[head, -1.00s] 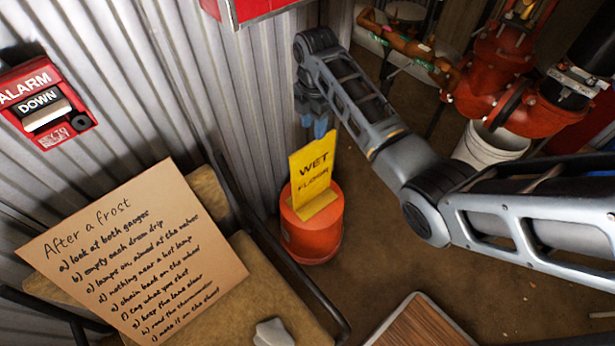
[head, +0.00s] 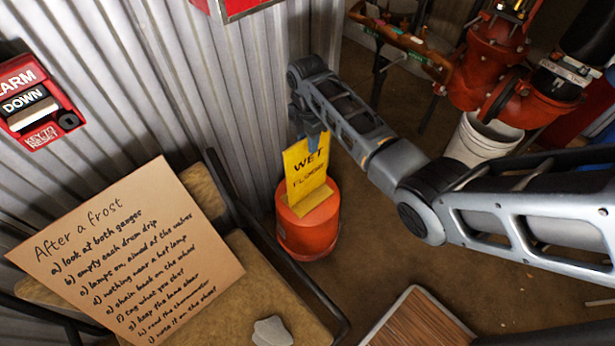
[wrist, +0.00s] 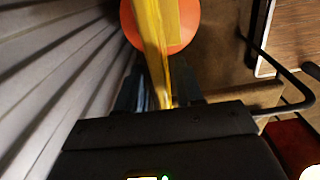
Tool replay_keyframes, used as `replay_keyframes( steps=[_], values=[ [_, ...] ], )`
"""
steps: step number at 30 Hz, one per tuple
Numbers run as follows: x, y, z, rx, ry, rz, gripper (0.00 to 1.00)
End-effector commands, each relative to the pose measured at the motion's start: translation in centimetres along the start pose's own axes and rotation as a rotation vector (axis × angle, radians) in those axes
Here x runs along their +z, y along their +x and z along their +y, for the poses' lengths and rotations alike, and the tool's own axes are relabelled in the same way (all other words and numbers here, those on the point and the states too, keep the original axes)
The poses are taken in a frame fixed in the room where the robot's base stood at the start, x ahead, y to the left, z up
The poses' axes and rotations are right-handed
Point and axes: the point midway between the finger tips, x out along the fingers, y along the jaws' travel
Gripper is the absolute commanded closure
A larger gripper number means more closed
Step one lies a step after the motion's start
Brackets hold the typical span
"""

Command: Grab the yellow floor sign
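The yellow floor sign (head: 305,172), lettered "WET FLOOR", stands upright on an orange bucket (head: 308,228) beside the corrugated wall. My gripper (head: 310,138) points down at the sign's top edge in the head view, its blue fingertips partly overlapping that edge. In the wrist view, the sign (wrist: 160,45) runs from the bucket (wrist: 185,35) up between the two dark fingers of my gripper (wrist: 158,95). The fingers look apart, one on each side of the sign. The exact contact at the fingertips is hard to see.
A cardboard note (head: 125,250) stands on a tan-topped chair (head: 255,285) at the lower left. A wood-topped surface (head: 418,322) is at the bottom. Red pipework (head: 500,70) and a white bucket (head: 482,138) stand at the right. The corrugated wall (head: 215,100) is close behind the sign.

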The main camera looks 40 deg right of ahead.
Motion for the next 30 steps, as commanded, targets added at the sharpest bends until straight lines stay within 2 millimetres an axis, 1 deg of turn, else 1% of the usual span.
replay_keyframes(
  steps=[1, 9, 11, 30],
  values=[
    [0.00, -0.01, 0.01, 0.000, 0.000, 0.000, 0.69],
    [0.01, -0.02, 0.01, 0.000, 0.000, 0.000, 0.95],
    [0.01, -0.02, 0.01, 0.000, 0.000, 0.000, 1.00],
    [0.00, -0.03, 0.00, 0.000, 0.000, 0.000, 1.00]
  ],
)
